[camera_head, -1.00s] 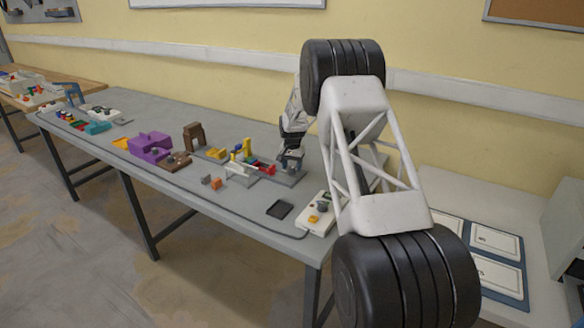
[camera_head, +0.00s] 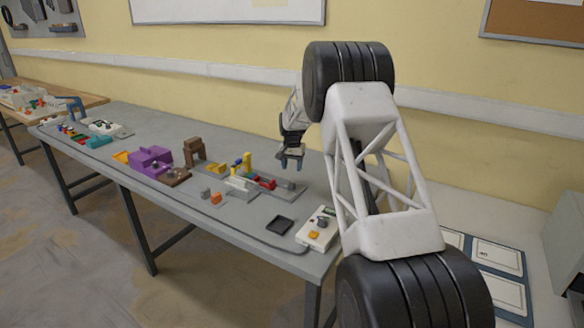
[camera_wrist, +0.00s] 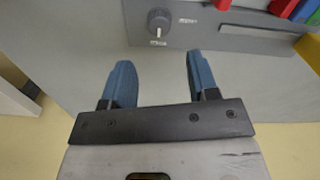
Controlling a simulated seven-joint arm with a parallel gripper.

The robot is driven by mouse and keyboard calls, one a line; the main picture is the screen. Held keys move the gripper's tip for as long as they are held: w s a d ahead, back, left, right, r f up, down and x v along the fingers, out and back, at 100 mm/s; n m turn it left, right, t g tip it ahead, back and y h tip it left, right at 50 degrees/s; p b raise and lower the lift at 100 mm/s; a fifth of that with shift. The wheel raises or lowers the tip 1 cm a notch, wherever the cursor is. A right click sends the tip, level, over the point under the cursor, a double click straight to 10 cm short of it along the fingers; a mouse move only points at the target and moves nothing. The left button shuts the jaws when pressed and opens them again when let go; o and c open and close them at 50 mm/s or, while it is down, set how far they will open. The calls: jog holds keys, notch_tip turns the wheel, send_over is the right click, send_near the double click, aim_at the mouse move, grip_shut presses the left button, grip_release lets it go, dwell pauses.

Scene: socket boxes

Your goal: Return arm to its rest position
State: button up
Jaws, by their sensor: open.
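My gripper (camera_head: 292,163) hangs above the right part of the grey table (camera_head: 190,235), near the grey board with colored blocks. In the wrist view its two blue fingers (camera_wrist: 158,80) are apart with nothing between them. A grey board (camera_wrist: 200,25) with a round knob (camera_wrist: 159,20) lies beyond the fingertips and apart from them. My white and black arm rises at the right of the head view.
Red and yellow blocks (camera_head: 266,182), a purple block (camera_head: 150,160) and a brown arch (camera_head: 194,150) stand on the table. A black tray (camera_head: 280,225) and a white control box (camera_head: 318,230) are near the front right. The wall is behind; air above the table is free.

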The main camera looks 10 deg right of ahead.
jog(key=shift+r, duration=0.1)
jog(key=s+a+r+n, duration=0.1)
jog(key=s+a+r, duration=0.1)
jog(key=s+r, duration=0.75)
jog(key=s+a+r+n+t, duration=0.15)
jog(key=s+r, duration=0.45)
jog(key=s, duration=0.7)
jog(key=s+a+r+n, duration=0.1)
jog(key=s+a+r, duration=0.1)
jog(key=s+r, duration=0.7)
jog(key=s+a+f+n, duration=0.1)
jog(key=s+f, duration=0.1)
jog(key=s, duration=1.7)
jog(key=s+a+f+n+t, duration=0.1)
jog(key=s+f, duration=0.2)
jog(key=s, duration=1.7)
jog(key=shift+s+a, duration=0.25)
jog(key=shift+s, duration=0.05)
jog(key=shift+n, duration=0.25)
